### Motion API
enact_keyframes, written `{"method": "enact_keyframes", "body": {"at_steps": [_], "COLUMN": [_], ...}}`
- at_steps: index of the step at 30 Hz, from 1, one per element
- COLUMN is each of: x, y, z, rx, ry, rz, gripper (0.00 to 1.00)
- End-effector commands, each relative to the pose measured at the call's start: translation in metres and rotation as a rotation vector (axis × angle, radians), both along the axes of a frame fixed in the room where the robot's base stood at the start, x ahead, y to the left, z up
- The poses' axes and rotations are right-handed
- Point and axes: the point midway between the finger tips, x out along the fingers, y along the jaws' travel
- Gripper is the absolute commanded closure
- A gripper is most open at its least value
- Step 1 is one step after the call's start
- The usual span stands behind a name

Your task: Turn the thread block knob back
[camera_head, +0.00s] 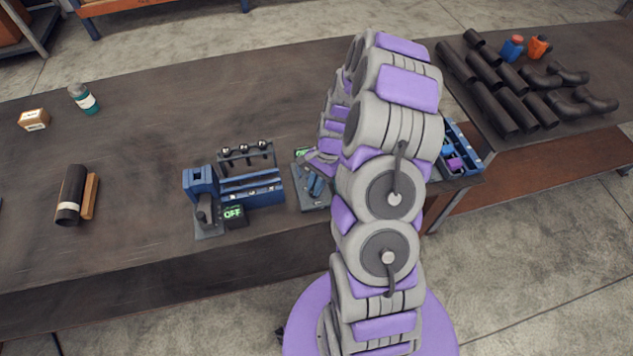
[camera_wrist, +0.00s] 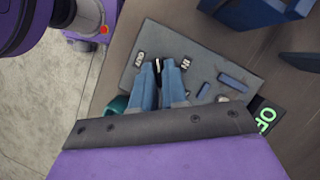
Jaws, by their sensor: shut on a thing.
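The thread block (camera_wrist: 205,62) is a flat grey plate in the wrist view, with small white labels and blue bars on its face. In the head view it lies on the bench beside my arm (camera_head: 311,201), partly hidden by it. My gripper (camera_wrist: 158,70) reaches over the plate with its blue-grey fingers. It is shut on a small dark knob (camera_wrist: 158,72), mostly hidden between the fingertips. One white label is just left of the fingertips and another is to the right. The knob's exact angle cannot be told.
A dark display (camera_wrist: 266,118) with green letters, cut off at "OF", sits by the plate. A blue vise-like fixture (camera_head: 202,182) and an "OFF" display (camera_head: 233,214) stand left of the block. A blue tray (camera_head: 462,150) and black pipes (camera_head: 492,107) are right.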

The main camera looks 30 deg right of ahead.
Motion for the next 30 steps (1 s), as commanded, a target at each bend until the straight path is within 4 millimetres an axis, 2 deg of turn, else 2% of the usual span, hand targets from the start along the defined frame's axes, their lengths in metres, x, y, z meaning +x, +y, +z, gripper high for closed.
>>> {"method": "enact_keyframes", "body": {"at_steps": [6, 15, 30], "x": [0.0028, 0.0024, 0.0026], "y": [0.0004, 0.0013, 0.0011], "z": [0.0008, 0.0002, -0.0001], "rx": [-0.003, 0.0, 0.0], "ry": [-0.004, -0.002, -0.004], "rz": [0.184, 0.366, 0.45], "gripper": [1.0, 1.0, 1.0]}}
